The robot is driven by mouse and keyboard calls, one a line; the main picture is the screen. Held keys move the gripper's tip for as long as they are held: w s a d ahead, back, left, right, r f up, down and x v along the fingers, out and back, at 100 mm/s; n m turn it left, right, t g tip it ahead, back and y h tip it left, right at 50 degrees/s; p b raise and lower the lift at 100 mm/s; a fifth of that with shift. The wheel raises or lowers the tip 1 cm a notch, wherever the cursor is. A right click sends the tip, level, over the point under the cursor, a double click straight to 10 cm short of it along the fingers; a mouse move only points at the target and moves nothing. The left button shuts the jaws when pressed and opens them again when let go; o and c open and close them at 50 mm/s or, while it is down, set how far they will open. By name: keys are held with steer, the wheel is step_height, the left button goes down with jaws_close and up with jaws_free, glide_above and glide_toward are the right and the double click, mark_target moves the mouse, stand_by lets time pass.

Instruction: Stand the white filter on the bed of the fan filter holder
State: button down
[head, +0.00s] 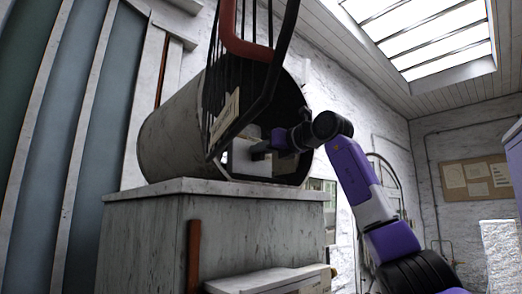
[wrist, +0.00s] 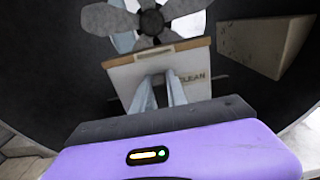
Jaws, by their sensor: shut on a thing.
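The white filter (wrist: 138,75) is a pale panel with a tan top edge and the word CLEAN, seen in the wrist view. My gripper (wrist: 160,84) is shut on it, with its two pale fingers against the panel's near face. In the head view my gripper (head: 259,149) reaches into the open mouth of a big grey drum (head: 170,143), which seems to be the fan filter holder.
A grey fan (wrist: 152,21) is just behind the filter in the wrist view. A beige block (wrist: 264,44) is to its right. A black wire guard with a red handle (head: 246,40) stands raised at the drum's mouth. The drum rests on a grey cabinet (head: 150,240).

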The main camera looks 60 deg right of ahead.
steer(key=shift+f+b, duration=0.5)
steer(key=shift+f, duration=0.1)
steer(key=c, duration=1.3)
jaws_free()
steer(key=shift+o, duration=0.2)
steer(key=shift+r, duration=0.1)
steer(key=shift+r+p, duration=1.45)
steer(key=shift+r, duration=0.5)
